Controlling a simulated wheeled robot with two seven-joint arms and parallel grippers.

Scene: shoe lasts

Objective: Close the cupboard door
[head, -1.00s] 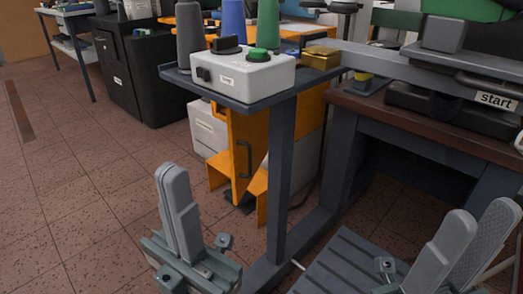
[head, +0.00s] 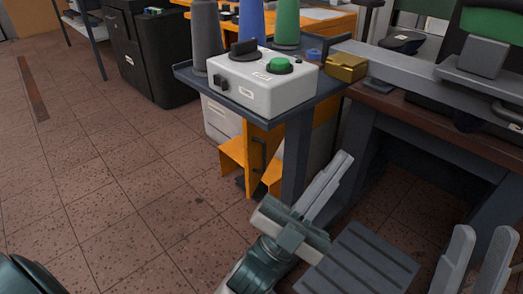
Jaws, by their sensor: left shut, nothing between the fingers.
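The orange cupboard (head: 234,151) stands on the floor under the small grey table, partly hidden by the table's post. Its orange door (head: 263,135) has a dark handle (head: 258,155) and appears to stand out at an angle, open. My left gripper (head: 343,158) is shut and empty. Its fingers point up and right, in front of the table post and to the right of the door in the picture, apart from the handle. My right gripper (head: 484,231) is at the lower right edge, its two fingers apart, holding nothing.
The small table (head: 290,108) carries a white control box (head: 262,85) with a green button, cones and a gold block (head: 346,67). A slatted grey footplate (head: 358,265) lies low at the right. A workbench (head: 440,128) stands at the right. The tiled floor at left is clear.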

